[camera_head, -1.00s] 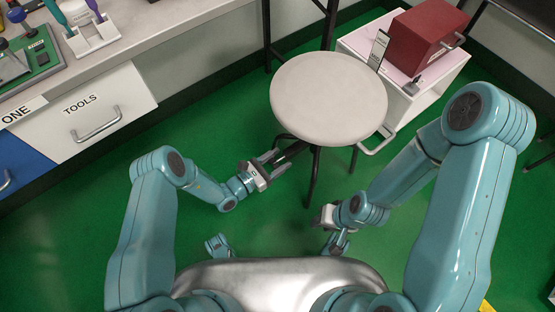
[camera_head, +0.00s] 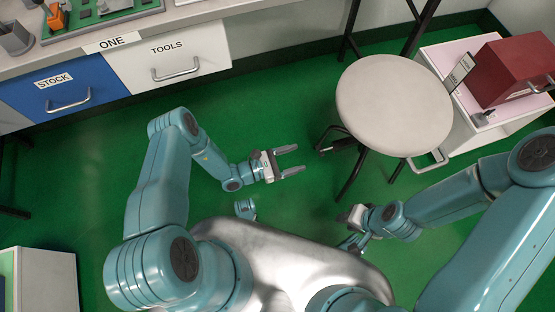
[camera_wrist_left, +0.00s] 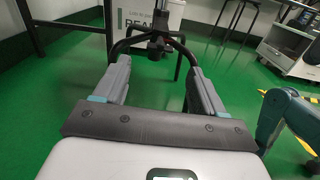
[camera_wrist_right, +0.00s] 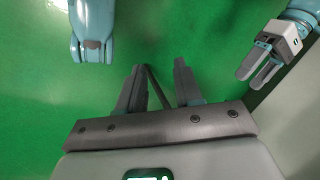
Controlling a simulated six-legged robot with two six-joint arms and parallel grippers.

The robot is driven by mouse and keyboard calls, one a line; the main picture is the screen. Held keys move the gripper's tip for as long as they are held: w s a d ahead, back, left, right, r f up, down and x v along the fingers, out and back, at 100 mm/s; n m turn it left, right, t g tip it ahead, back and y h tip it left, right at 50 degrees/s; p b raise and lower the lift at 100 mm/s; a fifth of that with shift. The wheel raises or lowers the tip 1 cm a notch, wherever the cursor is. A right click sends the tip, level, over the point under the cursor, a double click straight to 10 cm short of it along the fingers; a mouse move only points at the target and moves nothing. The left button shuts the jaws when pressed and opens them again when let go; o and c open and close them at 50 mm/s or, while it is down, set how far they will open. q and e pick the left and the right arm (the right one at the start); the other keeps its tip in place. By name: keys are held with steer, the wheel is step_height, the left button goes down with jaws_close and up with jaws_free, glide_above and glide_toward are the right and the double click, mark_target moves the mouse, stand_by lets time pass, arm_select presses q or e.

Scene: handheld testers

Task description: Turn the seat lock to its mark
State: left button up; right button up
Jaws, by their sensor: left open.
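The round pale stool seat (camera_head: 394,105) stands on dark legs to the right of my left gripper in the head view. A dark part, apparently the seat lock (camera_head: 335,147), sticks out under the seat's left edge; its mark cannot be made out. My left gripper (camera_head: 300,160) is open and empty, with a gap of floor to that part. In the left wrist view, the stool's dark column (camera_wrist_left: 159,45) and legs stand beyond and between the open fingers (camera_wrist_left: 160,62). My right gripper (camera_head: 347,215) is low, in front of the stool; the right wrist view shows its fingers (camera_wrist_right: 158,68) apart.
A white cart (camera_head: 450,150) with a red box (camera_head: 515,70) stands right of the stool. A bench with a blue STOCK drawer (camera_head: 65,88) and a white TOOLS drawer (camera_head: 170,60) runs along the back left.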

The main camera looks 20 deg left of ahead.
arm_select(q)
steer(key=v, duration=0.5)
steer(key=shift+s+a, duration=0.15)
steer(key=shift+a, duration=0.05)
steer(key=shift+p, duration=0.3)
